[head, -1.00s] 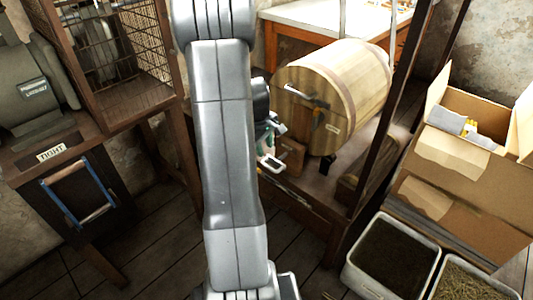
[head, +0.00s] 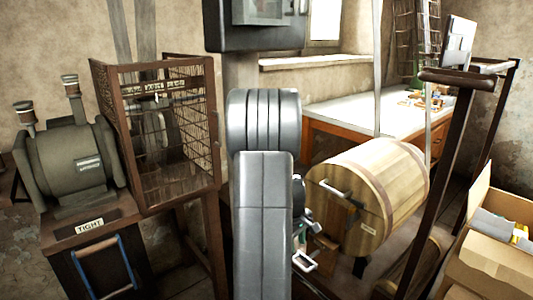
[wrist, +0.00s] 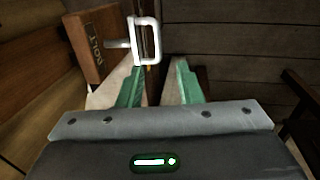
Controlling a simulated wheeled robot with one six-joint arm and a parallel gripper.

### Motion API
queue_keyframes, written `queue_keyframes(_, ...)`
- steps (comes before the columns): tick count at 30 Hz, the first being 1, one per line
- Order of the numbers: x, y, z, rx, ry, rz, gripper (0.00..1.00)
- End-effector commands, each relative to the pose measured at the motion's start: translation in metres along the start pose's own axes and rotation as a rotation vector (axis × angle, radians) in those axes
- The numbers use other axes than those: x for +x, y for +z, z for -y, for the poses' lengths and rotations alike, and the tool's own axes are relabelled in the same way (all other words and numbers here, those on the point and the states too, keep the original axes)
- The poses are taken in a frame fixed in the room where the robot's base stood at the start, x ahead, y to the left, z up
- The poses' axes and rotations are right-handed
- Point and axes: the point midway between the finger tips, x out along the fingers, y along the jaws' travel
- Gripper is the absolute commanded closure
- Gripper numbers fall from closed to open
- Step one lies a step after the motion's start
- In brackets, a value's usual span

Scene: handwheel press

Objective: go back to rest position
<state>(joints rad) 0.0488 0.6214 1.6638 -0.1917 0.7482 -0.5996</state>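My gripper (wrist: 160,66) shows in the wrist view with its two green fingers apart and nothing visible between them. A white handle (wrist: 147,40) on a wooden block marked "BOLT" (wrist: 93,43) is just beyond the left fingertip; I cannot tell whether they touch. In the head view my gripper (head: 302,229) is mostly hidden behind my arm, just left of the wooden barrel (head: 372,195). The bolt handle (head: 305,262) and its block (head: 325,251) are below it, by the barrel's front.
A wire-sided wooden cage (head: 165,130) and a grey motor (head: 78,160) on a stand labelled "TIGHT" are at left. A dark post (head: 420,190) rises right of the barrel. A cardboard box (head: 500,250) is at far right, a white-topped table (head: 365,118) behind.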

Motion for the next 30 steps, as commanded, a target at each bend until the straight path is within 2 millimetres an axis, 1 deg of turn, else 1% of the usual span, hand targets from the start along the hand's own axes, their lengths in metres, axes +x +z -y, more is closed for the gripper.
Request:
queue_keyframes(1, 0.015, 0.001, 0.001, 0.001, -0.003, 0.004, 0.67)
queue_keyframes(6, 0.049, 0.001, 0.001, 0.002, -0.002, 0.003, 0.67)
queue_keyframes(12, 0.084, 0.001, 0.0, 0.001, 0.0, 0.001, 0.67)
queue_keyframes(15, 0.096, 0.001, -0.001, 0.001, -0.001, 0.002, 0.67)
queue_keyframes(19, 0.105, 0.001, -0.001, 0.001, 0.0, 0.0, 0.67)
queue_keyframes(22, 0.103, 0.001, -0.006, 0.002, 0.001, 0.0, 0.67)
queue_keyframes(30, 0.103, 0.001, -0.007, 0.002, 0.001, 0.0, 0.67)
